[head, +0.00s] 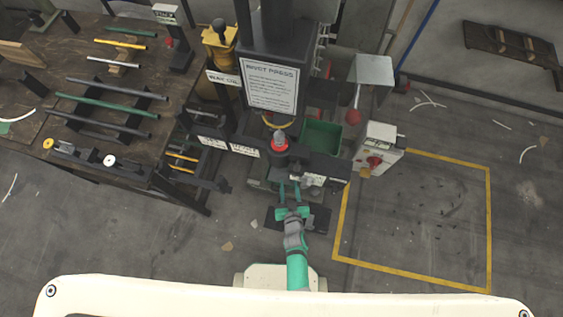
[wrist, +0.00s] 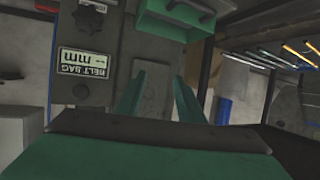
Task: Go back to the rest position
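My gripper (head: 290,188) is green and reaches out in front of the rivet press (head: 271,85), low and close to its front parts. In the wrist view its two green fingers (wrist: 159,82) stand apart, with only grey background showing between them. I see nothing held. My arm is stretched forward from my base in the head view. Whether the fingertips touch any part of the press I cannot tell.
A workbench (head: 60,185) with several rods on racks stands at the left. A green bin (head: 321,138) and a grey box with a red knob (head: 378,150) are right of the press. The yellow-outlined floor area (head: 415,215) at the right is clear apart from small debris.

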